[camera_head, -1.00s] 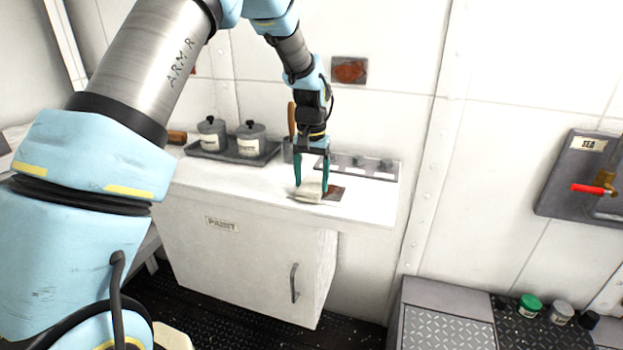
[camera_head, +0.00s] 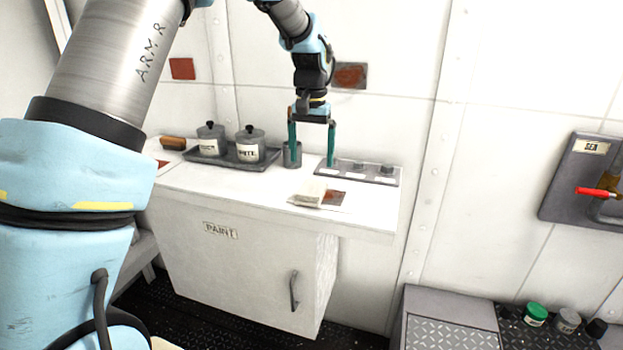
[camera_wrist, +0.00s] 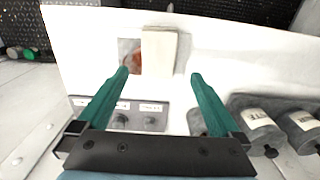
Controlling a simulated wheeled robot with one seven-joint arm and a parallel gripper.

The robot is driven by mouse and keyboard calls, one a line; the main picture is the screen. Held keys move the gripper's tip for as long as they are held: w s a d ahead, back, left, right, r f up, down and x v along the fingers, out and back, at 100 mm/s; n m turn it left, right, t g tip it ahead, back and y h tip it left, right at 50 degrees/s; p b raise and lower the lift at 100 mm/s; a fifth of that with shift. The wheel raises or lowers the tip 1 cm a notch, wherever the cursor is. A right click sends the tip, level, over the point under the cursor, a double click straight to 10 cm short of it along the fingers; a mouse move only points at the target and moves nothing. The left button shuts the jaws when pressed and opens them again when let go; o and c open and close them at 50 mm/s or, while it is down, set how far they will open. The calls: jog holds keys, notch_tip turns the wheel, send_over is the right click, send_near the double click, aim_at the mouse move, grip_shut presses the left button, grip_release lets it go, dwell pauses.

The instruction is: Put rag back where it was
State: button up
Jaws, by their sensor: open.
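The rag (camera_head: 309,191) is a folded off-white cloth lying on the white counter top (camera_head: 245,190), partly over a sheet with a rust-brown patch (camera_head: 334,197). It also shows in the wrist view (camera_wrist: 159,52), just beyond the fingertips, with the brown patch beside it. My gripper (camera_head: 312,165) is open and empty, above and behind the rag and apart from it. Its two teal fingers also show in the wrist view (camera_wrist: 159,73), spread wide.
A grey tray (camera_head: 217,162) with two lidded pots stands left on the counter. A grey cup (camera_head: 292,154) and a labelled strip (camera_head: 356,174) stand at the back, close to my gripper. The front of the counter is mostly clear.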

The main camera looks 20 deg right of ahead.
jog(key=a+n, duration=0.4)
jog(key=a, duration=1.9)
jog(key=s+a+f+n+t, duration=0.1)
jog(key=s+a+f+n, duration=0.2)
jog(key=s+a, duration=0.8)
jog(key=a+f, duration=0.1)
jog(key=a, duration=0.1)
jog(key=shift+a+t+b, duration=0.3)
jog(key=shift+a, duration=0.05)
